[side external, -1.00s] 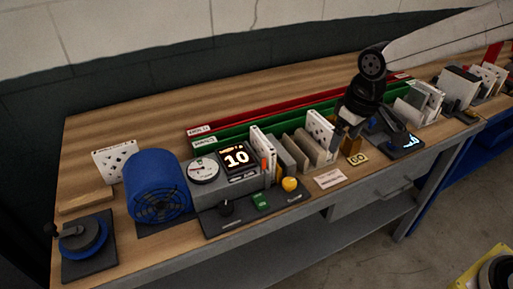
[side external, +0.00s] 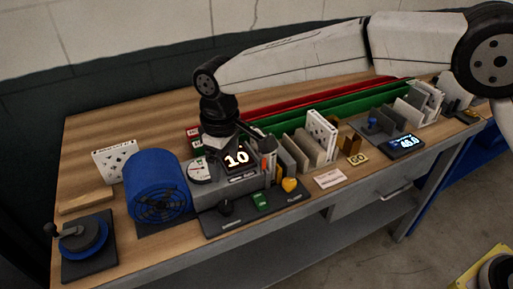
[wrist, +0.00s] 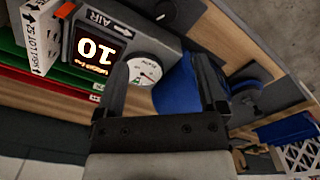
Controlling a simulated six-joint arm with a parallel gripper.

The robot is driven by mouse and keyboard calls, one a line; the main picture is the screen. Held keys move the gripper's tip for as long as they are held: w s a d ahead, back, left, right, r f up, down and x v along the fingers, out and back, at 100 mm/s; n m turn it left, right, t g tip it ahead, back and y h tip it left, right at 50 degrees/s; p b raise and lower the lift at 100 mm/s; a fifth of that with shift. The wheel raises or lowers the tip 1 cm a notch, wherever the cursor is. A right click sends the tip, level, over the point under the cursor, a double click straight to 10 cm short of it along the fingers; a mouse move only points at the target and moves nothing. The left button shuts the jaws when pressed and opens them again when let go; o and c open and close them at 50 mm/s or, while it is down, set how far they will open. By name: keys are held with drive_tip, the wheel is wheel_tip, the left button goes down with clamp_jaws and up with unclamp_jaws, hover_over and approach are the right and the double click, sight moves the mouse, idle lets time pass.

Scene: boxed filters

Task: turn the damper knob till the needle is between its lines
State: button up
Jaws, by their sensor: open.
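The damper knob (side external: 225,208) is a small black knob on the dark front panel, below the grey unit with the lit "10" display. A dark round shape at the top of the wrist view may be the same knob. The white round gauge (side external: 201,169) sits on the grey unit, left of the display. My gripper (wrist: 160,62) is open and empty, above the grey unit near the gauge and display, apart from the knob.
A blue cylinder (side external: 155,185) stands left of the unit. A green button (side external: 261,200) and yellow knob (side external: 289,184) are on the same panel. Upright filters (side external: 320,135) stand to the right. Green and red rails (side external: 345,104) run behind.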

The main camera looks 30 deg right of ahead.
hover_over(226, 205)
wheel_tip(226, 205, down, 4)
drive_tip(key=shift+f, duration=0.7)
drive_tip(key=shift+f, duration=3.85)
clamp_jaws()
